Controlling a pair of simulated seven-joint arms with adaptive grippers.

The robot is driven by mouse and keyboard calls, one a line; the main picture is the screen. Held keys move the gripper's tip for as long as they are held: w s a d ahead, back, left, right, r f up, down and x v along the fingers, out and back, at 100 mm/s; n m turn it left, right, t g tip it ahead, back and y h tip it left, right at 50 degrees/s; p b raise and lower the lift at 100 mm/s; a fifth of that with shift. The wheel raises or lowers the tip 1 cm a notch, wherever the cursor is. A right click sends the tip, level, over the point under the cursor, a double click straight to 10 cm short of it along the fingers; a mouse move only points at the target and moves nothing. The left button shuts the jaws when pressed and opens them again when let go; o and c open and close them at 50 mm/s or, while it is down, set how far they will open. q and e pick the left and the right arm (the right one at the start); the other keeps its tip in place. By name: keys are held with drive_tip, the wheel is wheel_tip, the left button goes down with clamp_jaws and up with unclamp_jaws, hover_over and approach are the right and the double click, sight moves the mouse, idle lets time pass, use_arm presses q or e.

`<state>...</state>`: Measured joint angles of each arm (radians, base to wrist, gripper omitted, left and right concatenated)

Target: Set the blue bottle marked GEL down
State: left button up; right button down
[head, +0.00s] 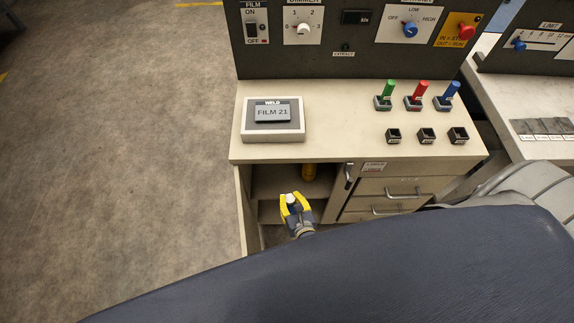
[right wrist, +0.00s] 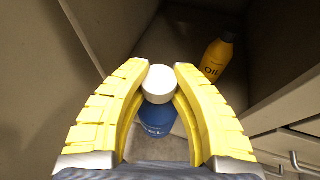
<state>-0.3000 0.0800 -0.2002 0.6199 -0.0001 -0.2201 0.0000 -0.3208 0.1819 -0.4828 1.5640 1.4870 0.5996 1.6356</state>
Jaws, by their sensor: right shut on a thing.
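A blue bottle (right wrist: 156,119) with a white cap (right wrist: 159,84) is between the yellow fingers of my right gripper (right wrist: 162,70). The label on it is too small and partly hidden to read. In the head view the right gripper (head: 294,197) is at the open left bay of the bench, with the white cap showing between its fingers. I cannot tell whether the bottle's base touches a surface. My left gripper is in neither view.
A yellow bottle marked OIL (right wrist: 217,60) stands deeper in the bay; it also shows in the head view (head: 309,172). Drawers (head: 385,190) are right of the bay.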

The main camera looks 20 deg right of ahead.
drive_tip(key=w+r+x, duration=0.1)
drive_tip(key=r+x, duration=0.1)
drive_tip(key=x, duration=1.6)
drive_tip(key=shift+r, duration=0.35)
drive_tip(key=shift+f, duration=0.15)
drive_tip(key=c, duration=1.2)
unclamp_jaws()
drive_tip(key=shift+s, duration=0.1)
